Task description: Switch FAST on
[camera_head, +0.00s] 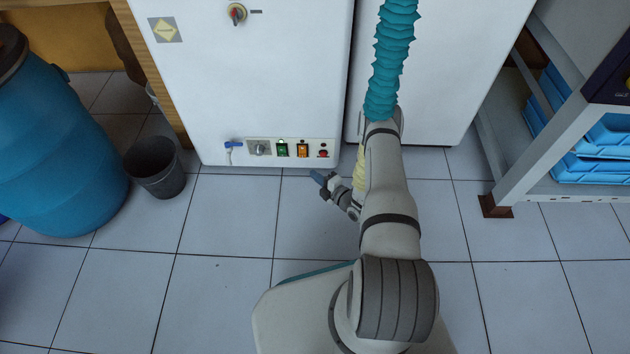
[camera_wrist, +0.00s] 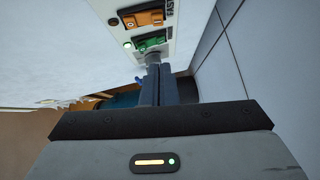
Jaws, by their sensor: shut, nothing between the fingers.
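A white cabinet (camera_head: 270,75) carries a low control panel (camera_head: 268,155). On it are a green switch (camera_head: 282,148), an orange switch (camera_head: 302,149) and a red button (camera_head: 323,150). In the wrist view the word FAST stands beside the orange switch (camera_wrist: 144,18); the green switch (camera_wrist: 152,42) is nearer my fingers. Small lamps sit by both switches; the green one's looks lit. I cannot tell the orange switch's position. My gripper (camera_head: 318,178) is shut and empty, low in front of the panel. In the wrist view its fingertips (camera_wrist: 158,68) overlap the grey knob (camera_wrist: 152,58); contact is unclear.
A blue-handled tap (camera_head: 234,145) is at the panel's left. A dark bucket (camera_head: 155,167) and a blue barrel (camera_head: 55,145) stand at left. A metal rack (camera_head: 545,110) with blue trays (camera_head: 600,160) stands at right. The tiled floor (camera_head: 225,230) before the cabinet is clear.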

